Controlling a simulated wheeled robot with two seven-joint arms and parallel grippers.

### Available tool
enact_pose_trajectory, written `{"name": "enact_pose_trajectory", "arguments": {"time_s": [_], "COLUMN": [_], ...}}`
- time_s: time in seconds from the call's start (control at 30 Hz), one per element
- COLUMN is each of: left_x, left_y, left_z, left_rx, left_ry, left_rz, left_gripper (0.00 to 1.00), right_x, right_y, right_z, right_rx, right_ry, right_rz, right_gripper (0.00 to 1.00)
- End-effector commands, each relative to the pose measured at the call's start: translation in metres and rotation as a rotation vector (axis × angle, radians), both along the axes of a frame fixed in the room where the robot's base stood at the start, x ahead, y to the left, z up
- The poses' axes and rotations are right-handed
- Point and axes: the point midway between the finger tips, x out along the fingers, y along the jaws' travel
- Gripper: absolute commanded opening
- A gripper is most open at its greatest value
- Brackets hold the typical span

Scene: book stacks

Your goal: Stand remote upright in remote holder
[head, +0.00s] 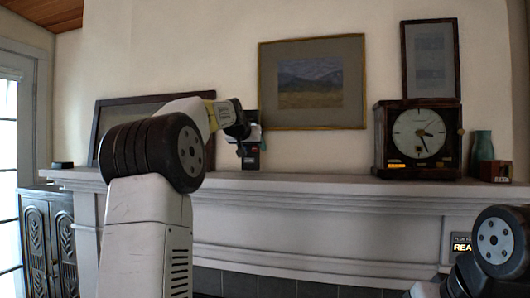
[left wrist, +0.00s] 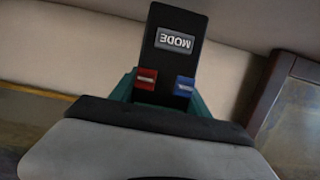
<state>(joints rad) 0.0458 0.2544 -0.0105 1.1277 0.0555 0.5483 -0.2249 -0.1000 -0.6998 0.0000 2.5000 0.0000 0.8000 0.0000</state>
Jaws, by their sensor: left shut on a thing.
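The remote (left wrist: 170,60) is black, with a grey MODE button and red and blue buttons. In the left wrist view its printed label appears upside down. Teal parts show on both sides of its lower end; I cannot tell what they belong to. In the head view my left gripper (head: 249,138) is shut on the remote (head: 252,117), just above the mantel. A small dark block (head: 250,162) is under the gripper at the mantel top; I cannot tell whether it is the remote holder. The contact below is too small to make out.
The mantel shelf (head: 320,184) runs across the view. A dark clock (head: 420,140), a teal vase (head: 482,148) and a small wooden box (head: 496,171) stand at its right. A dark frame (head: 95,130) leans at the left. The shelf between gripper and clock is clear.

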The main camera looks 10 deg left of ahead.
Motion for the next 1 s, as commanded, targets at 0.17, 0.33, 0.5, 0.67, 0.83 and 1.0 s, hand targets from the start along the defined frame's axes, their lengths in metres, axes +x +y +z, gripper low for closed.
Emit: {"name": "enact_pose_trajectory", "arguments": {"time_s": [0.17,0.33,0.5,0.67,0.83,1.0], "left_x": [-0.001,-0.001,-0.001,0.000,0.000,0.000], "left_y": [0.000,0.000,0.000,0.000,0.000,0.000], "left_z": [-0.014,-0.014,-0.017,-0.018,-0.018,-0.015], "left_rx": [0.000,0.000,0.000,0.000,0.000,0.000], "left_ry": [-0.003,-0.004,-0.002,-0.001,-0.001,-0.002], "left_rz": [0.000,0.000,0.000,0.000,0.000,0.000], "left_gripper": [0.00,0.00,0.00,0.76,0.76,0.76], "right_x": [0.000,0.000,0.000,0.000,0.000,0.000], "right_y": [0.000,0.000,0.000,0.000,0.000,0.000], "right_z": [0.000,0.000,0.000,0.000,0.000,0.000], "right_rx": [0.000,0.000,0.000,0.000,0.000,0.000], "right_ry": [0.000,0.000,0.000,0.000,0.000,0.000], "right_rz": [0.000,0.000,0.000,0.000,0.000,0.000], "right_gripper": [0.36,0.36,0.36,0.36,0.36,0.36]}}
